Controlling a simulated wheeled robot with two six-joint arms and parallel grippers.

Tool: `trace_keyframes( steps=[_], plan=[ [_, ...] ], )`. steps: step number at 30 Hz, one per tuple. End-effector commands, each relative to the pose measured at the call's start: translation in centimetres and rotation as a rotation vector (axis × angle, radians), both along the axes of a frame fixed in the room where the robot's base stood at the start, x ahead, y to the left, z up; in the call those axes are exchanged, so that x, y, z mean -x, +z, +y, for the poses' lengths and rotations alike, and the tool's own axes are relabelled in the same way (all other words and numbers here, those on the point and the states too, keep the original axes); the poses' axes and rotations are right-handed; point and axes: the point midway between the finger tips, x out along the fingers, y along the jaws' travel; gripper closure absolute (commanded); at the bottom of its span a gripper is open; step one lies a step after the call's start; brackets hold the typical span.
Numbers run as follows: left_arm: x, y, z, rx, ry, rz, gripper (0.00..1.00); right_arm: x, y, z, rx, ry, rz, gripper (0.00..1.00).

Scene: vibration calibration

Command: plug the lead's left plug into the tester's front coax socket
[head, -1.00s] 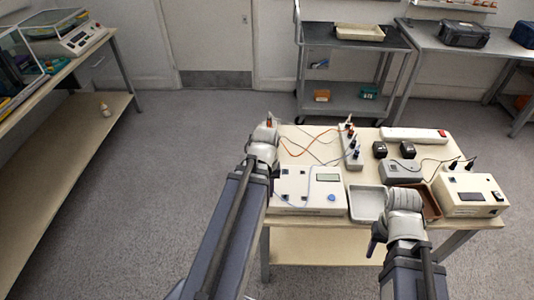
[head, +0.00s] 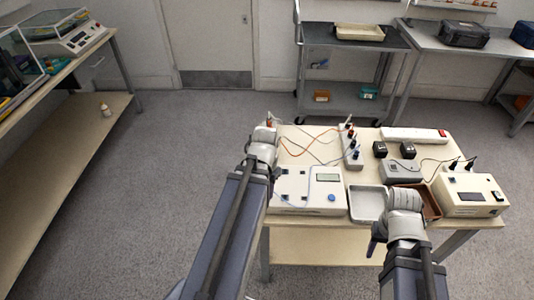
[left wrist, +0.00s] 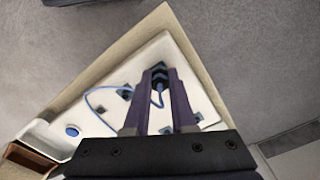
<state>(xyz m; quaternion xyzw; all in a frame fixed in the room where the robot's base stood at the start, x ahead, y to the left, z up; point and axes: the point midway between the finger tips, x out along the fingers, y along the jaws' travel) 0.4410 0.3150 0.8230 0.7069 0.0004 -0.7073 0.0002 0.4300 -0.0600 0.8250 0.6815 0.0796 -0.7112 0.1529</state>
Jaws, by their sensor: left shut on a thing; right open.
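The tester is a white box with a grey display and a blue button (head: 310,198), at the table's front left. It also shows in the left wrist view (left wrist: 112,78), with dark square fittings on its face. My left gripper (left wrist: 160,76) is over the tester's face, shut on the lead's plug (left wrist: 159,86). A blue cable (left wrist: 92,92) loops from there over the tester. In the head view my left arm hides its own fingertips. I cannot make out the front coax socket or whether the plug touches it. My right gripper (head: 375,246) is open at the table's front edge.
A grey tray (head: 366,204) and a brown tray (head: 431,205) lie right of the tester. A socket strip (head: 351,150) with dark plugs and orange leads stands behind. A second cream instrument (head: 470,196) is at the right.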

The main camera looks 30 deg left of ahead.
Motion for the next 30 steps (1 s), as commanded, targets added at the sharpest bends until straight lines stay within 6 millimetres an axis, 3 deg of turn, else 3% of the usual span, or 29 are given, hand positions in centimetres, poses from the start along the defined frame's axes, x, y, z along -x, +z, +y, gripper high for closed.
trace_keyframes(
  steps=[4,5,14,30],
  plan=[
    [0.0,0.0,0.0,0.001,-0.001,0.000,1.00,0.0,0.0,0.0,0.000,0.000,0.000,0.50],
    [0.0,0.0,0.0,0.001,0.000,0.000,0.75,0.0,0.0,0.0,0.000,0.000,0.000,0.50],
    [0.0,0.0,0.0,0.000,0.002,0.000,0.42,0.0,0.0,0.0,0.000,0.000,0.000,0.50],
    [0.0,1.0,0.0,0.000,0.003,0.000,0.41,0.0,1.0,0.0,0.000,0.000,0.000,0.50]
  ],
)
